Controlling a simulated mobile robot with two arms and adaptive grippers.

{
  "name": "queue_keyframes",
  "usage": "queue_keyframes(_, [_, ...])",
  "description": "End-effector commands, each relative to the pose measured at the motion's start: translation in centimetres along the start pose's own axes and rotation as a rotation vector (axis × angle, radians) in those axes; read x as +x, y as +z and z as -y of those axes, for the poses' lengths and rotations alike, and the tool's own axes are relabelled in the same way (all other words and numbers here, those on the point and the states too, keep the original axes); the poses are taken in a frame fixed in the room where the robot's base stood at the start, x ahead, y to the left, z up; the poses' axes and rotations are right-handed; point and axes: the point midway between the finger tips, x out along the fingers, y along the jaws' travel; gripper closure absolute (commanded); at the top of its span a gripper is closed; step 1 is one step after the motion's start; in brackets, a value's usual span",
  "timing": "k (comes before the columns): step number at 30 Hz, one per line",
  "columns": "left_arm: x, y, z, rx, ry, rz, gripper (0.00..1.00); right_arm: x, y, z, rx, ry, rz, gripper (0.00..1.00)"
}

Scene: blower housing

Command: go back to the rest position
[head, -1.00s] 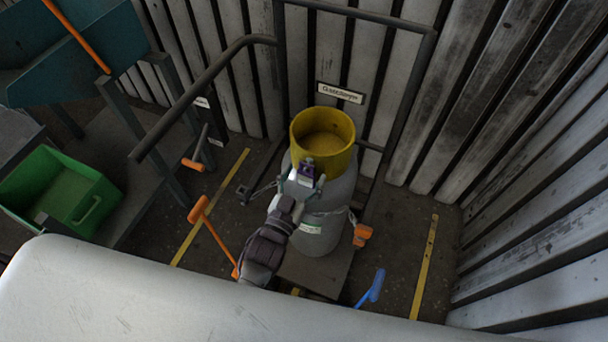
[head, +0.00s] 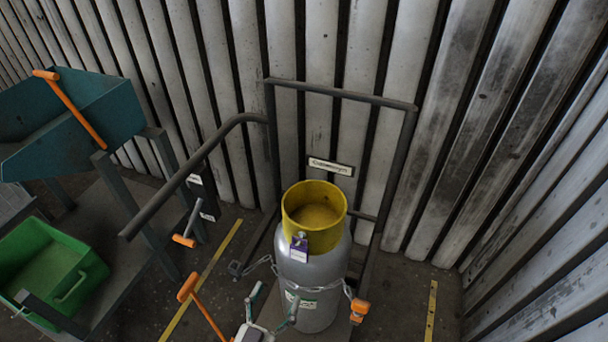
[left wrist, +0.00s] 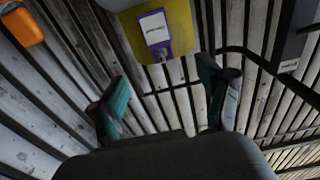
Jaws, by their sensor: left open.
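My left gripper (head: 272,310) is at the bottom of the head view, in front of the grey gas cylinder (head: 322,285). Its two fingers are spread, with nothing between them. In the left wrist view the open fingers (left wrist: 165,98) point toward the slatted wall and the yellow collar (left wrist: 182,28). The cylinder stands upright in a frame, with the yellow collar (head: 329,240) on top and a chain (head: 262,262) around it. A purple and white tag (head: 299,250) hangs at the collar's front; it also shows in the left wrist view (left wrist: 155,32). My right gripper is not in view.
A dark tube frame (head: 340,94) rises around the cylinder. Orange-handled tools stand at left, one (head: 188,287) near my gripper. A green bin (head: 50,262) and a teal trough (head: 100,110) are farther left. Slatted walls close the back and right.

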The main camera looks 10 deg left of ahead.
Motion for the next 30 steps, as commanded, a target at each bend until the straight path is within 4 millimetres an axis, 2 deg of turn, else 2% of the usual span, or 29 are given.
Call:
queue_keyframes(4, [0.0, 0.3, 0.0, 0.0, 0.001, 0.009, 0.22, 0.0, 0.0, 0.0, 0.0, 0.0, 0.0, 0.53])
queue_keyframes(7, [-0.3, 2.7, -0.1, -0.003, 0.006, 0.073, 0.22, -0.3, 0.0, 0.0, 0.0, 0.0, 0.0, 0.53])
queue_keyframes(8, [-0.5, 3.9, -0.2, -0.005, 0.009, 0.105, 0.22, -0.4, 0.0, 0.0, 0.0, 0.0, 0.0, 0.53])
queue_keyframes(11, [-1.9, 9.7, -0.4, -0.01, 0.019, 0.266, 0.22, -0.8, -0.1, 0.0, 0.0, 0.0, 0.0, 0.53])
queue_keyframes(12, [-2.8, 12.5, -0.4, -0.012, 0.024, 0.347, 0.22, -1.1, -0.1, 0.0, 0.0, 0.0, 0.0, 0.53])
queue_keyframes(14, [-4.7, 16.7, -0.3, -0.012, 0.03, 0.475, 0.22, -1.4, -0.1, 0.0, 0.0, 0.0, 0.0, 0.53])
queue_keyframes(15, [-6.2, 19.3, -0.2, -0.012, 0.033, 0.561, 0.22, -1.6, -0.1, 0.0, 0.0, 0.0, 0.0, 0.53])
queue_keyframes(17, [-8.8, 23.1, 0.2, -0.007, 0.037, 0.691, 0.22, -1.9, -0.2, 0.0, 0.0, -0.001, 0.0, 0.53])
queue_keyframes(18, [-10.7, 25.4, 0.6, -0.004, 0.038, 0.778, 0.22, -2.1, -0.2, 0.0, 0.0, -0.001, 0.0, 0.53])
queue_keyframes(20, [-14.0, 28.6, 1.2, 0.001, 0.038, 0.911, 0.22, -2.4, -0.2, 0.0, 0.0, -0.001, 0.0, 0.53])
queue_keyframes(21, [-16.3, 30.5, 1.8, 0.006, 0.036, 0.997, 0.22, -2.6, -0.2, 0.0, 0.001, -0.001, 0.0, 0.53])
queue_keyframes(25, [-23.5, 34.6, 3.6, 0.019, 0.027, 1.248, 0.22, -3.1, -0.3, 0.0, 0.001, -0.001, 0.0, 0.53])
queue_keyframes(27, [-26.7, 35.8, 4.6, 0.024, 0.02, 1.351, 0.22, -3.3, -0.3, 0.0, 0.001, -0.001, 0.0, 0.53])
queue_keyframes(30, [-30.0, 36.6, 5.5, 0.027, 0.011, 1.455, 0.22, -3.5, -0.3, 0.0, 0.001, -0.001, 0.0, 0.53])
